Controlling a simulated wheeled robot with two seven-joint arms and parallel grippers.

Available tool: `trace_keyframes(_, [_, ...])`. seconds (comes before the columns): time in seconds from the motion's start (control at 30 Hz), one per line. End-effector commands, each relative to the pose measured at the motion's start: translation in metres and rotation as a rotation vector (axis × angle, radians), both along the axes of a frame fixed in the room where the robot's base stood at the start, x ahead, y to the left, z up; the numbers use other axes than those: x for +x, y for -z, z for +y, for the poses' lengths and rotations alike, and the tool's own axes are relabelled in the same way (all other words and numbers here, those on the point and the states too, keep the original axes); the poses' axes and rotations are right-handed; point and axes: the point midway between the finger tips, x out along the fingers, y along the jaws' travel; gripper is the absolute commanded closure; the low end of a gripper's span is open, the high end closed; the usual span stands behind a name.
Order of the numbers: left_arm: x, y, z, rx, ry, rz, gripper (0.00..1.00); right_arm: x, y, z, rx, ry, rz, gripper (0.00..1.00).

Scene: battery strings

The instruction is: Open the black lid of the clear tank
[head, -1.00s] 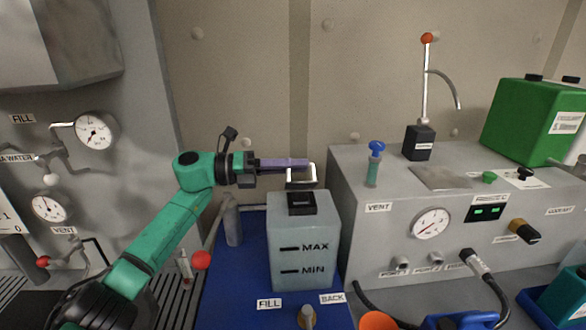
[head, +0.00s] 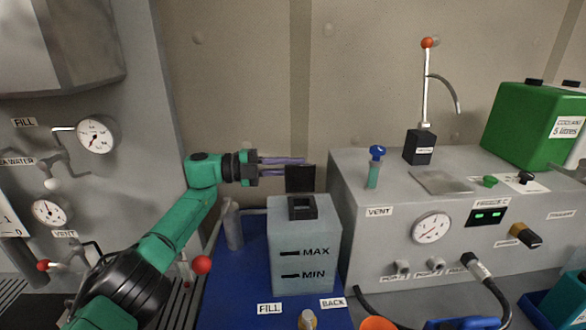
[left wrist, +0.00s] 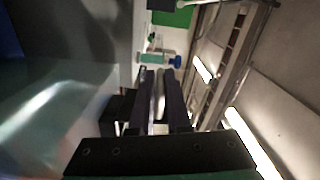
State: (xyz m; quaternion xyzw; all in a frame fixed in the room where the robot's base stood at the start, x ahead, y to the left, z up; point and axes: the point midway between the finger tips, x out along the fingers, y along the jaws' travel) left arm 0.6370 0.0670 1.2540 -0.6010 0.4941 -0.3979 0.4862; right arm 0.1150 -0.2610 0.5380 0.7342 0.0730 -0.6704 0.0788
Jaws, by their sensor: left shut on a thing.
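The clear tank (head: 302,262) stands on a blue surface, with MAX and MIN marks on its front. Its black lid (head: 300,179) stands upright behind the square opening (head: 301,208) on top, which is uncovered. My left gripper (head: 308,162) comes in from the left, with its fingertips at the lid's upper edge, partly behind it. In the left wrist view its fingers (left wrist: 159,98) are close together around a pale bar, probably the lid's handle. The handle is hidden in the head view. My right gripper is not in view.
A grey panel box (head: 375,235) with a gauge stands close right of the tank. A blue-topped vial (head: 375,168) and a black pump base (head: 419,146) are on it. A grey bottle (head: 232,226) is left of the tank. A red knob (head: 201,264) is near my left arm.

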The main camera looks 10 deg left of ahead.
Motion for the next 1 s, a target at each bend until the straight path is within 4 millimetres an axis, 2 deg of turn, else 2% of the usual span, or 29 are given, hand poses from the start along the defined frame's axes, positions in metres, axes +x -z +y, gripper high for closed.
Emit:
trace_keyframes(0.3, [0.0045,0.0019,0.0008,-0.025,0.001,0.097,1.00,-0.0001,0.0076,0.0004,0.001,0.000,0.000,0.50])
trace_keyframes(0.77, [0.0051,0.0007,0.0010,-0.029,0.000,0.107,1.00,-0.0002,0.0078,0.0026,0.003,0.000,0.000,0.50])
trace_keyframes(0.8, [0.0051,0.0008,0.0011,-0.029,0.000,0.106,0.70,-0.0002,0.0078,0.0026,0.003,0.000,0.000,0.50])
trace_keyframes(0.83, [0.0051,0.0010,0.0011,-0.029,0.000,0.106,0.58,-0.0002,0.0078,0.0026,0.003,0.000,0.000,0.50])
trace_keyframes(1.0, [0.0051,0.0025,0.0011,-0.027,0.000,0.108,0.56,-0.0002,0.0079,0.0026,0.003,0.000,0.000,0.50])
